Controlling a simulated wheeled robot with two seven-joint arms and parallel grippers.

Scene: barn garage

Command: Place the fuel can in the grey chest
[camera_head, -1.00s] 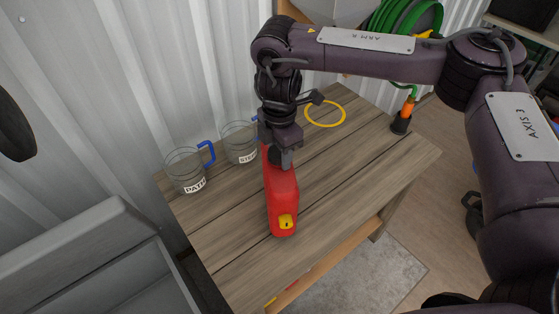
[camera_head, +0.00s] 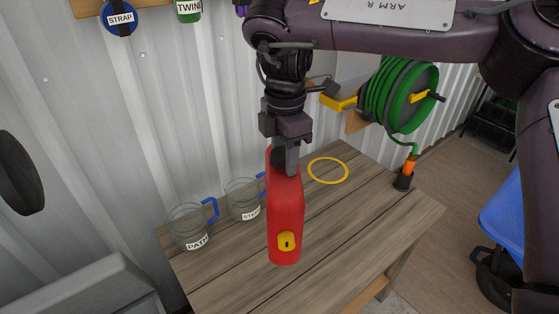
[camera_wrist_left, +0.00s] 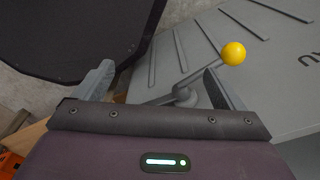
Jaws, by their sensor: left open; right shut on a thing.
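The red fuel can (camera_head: 285,215) with a yellow cap hangs upright in my right gripper (camera_head: 288,165), which is shut on its top. The can appears lifted above the wooden table; its exact height is hard to tell. The grey chest (camera_head: 85,288) is at the lower left of the head view, cut off by the frame, and its inside is hidden. My left gripper (camera_wrist_left: 150,90) is open and empty in the left wrist view. A grey ribbed surface (camera_wrist_left: 220,85) with a lever and yellow ball knob (camera_wrist_left: 233,53) lies beyond its fingers.
Two labelled clear jugs with blue handles, one (camera_head: 190,227) and another (camera_head: 243,200), stand on the table (camera_head: 340,245) left of the can. A yellow ring (camera_head: 328,170) lies behind it. A green hose reel (camera_head: 400,95) and blue object (camera_head: 505,225) are at right.

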